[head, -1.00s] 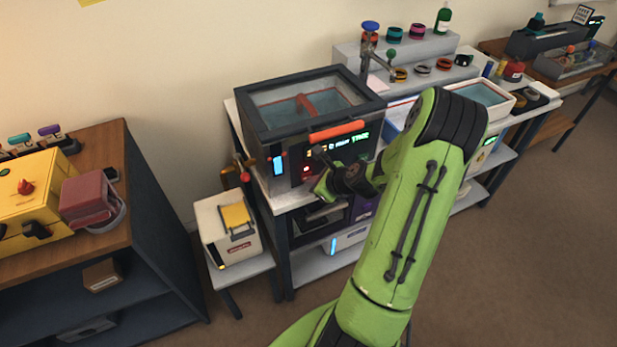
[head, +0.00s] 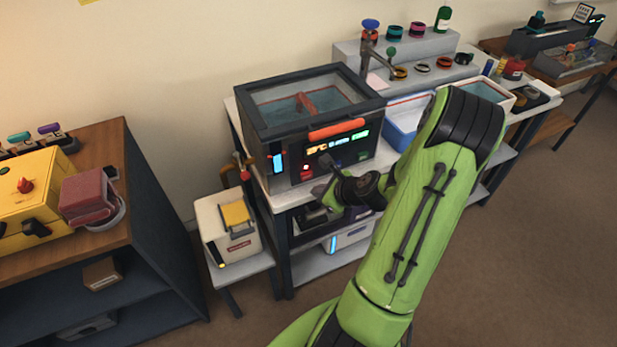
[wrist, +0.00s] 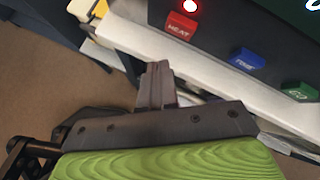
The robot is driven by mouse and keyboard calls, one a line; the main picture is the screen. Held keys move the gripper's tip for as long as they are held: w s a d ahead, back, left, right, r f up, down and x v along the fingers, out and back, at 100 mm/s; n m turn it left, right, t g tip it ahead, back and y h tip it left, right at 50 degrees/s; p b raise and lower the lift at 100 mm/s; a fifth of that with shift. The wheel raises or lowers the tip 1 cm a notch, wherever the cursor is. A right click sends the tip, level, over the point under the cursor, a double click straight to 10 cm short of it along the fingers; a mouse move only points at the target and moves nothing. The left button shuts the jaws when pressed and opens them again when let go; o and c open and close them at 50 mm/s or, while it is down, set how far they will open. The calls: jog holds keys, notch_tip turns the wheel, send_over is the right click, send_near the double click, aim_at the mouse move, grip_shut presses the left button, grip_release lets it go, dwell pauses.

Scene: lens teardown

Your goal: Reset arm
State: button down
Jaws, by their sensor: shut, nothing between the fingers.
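My green arm reaches up from the bottom of the head view. My gripper (head: 326,162) is at its end, in front of the lower front panel of a dark glass-topped machine (head: 262,140). In the wrist view my gripper (wrist: 157,72) has its fingers together and empty. It is apart from the panel, below and left of a red HEAT button (wrist: 181,27). A blue TIME button (wrist: 246,60) and a green GO button (wrist: 300,91) are to the right. A red light is lit above HEAT.
A white box with a yellow top (head: 228,228) stands on a low stand left of the machine. A blue bin (head: 403,118) is to its right. Behind it a grey stepped rack (head: 350,52) holds coloured rings. A wooden-topped cabinet (head: 105,160) stands at left. Open floor lies at right.

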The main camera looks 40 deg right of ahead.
jog(key=s, duration=0.1)
jog(key=s+a, duration=0.1)
jog(key=shift+s, duration=0.4)
jog(key=a+r+n+g+p, duration=0.3)
jog(key=a+r+n+g, duration=0.1)
jog(key=a+r+n, duration=1.05)
jog(key=s+a+r+n+p, duration=0.2)
jog(key=s+a+r+n, duration=0.6)
jog(key=s+r+n, duration=0.4)
jog(key=n, duration=0.5)
jog(key=shift+s+p, duration=0.2)
jog(key=shift+p, duration=0.15)
